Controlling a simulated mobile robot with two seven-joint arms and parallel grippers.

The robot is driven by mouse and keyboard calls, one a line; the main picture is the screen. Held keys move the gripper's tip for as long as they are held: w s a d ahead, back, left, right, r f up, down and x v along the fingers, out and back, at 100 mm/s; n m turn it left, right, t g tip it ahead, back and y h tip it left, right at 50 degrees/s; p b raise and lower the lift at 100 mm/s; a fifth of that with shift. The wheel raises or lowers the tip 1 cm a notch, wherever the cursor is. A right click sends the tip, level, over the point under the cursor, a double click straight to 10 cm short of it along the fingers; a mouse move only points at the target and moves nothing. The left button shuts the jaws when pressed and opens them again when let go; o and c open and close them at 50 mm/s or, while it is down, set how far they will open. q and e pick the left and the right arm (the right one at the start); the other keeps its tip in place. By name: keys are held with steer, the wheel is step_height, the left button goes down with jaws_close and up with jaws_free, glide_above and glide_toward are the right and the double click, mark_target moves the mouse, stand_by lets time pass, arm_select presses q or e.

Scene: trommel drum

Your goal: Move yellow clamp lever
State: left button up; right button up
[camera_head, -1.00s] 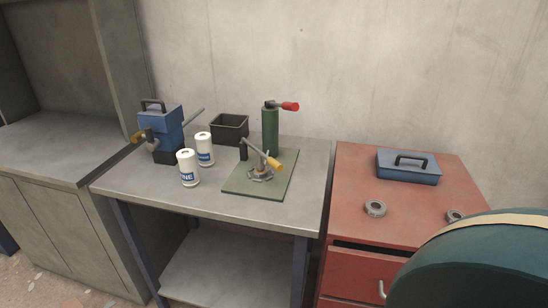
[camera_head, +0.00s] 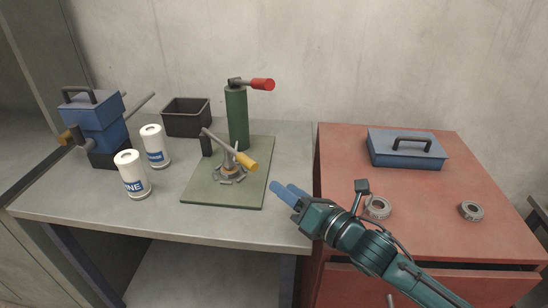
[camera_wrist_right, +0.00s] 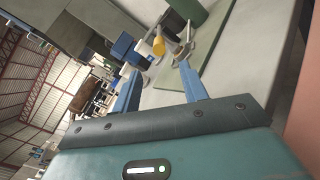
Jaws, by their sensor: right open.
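The yellow clamp lever (camera_head: 247,159) is a grey bar with a yellow grip, on a round grey clamp (camera_head: 229,172) mounted on a green plate (camera_head: 198,190). Its yellow grip points toward the front right. The yellow grip also shows in the right wrist view (camera_wrist_right: 158,46), beyond the fingers. My right gripper (camera_head: 283,190) has blue fingers and is open and empty. It is right of the green plate, near the table's right edge, apart from the lever. In the right wrist view the open fingers (camera_wrist_right: 158,90) have nothing between them. My left gripper is not in view.
A green cylinder with a red handle (camera_head: 262,84) stands behind the clamp. Two white canisters (camera_head: 132,175), a black bin (camera_head: 186,117) and a blue machine (camera_head: 93,125) stand to the left. A red cabinet (camera_head: 335,150) on the right bears a blue toolbox (camera_head: 405,150) and grey rings (camera_head: 471,210).

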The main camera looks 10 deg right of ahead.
mark_target(249, 163)
steer(key=shift+w+a+r, duration=0.1)
steer(key=shift+w, duration=0.15)
steer(key=p+x, duration=0.1)
steer(key=x, duration=1.1)
steer(key=shift+w+a, duration=0.15)
steer(key=shift+a, duration=0.05)
jaws_close()
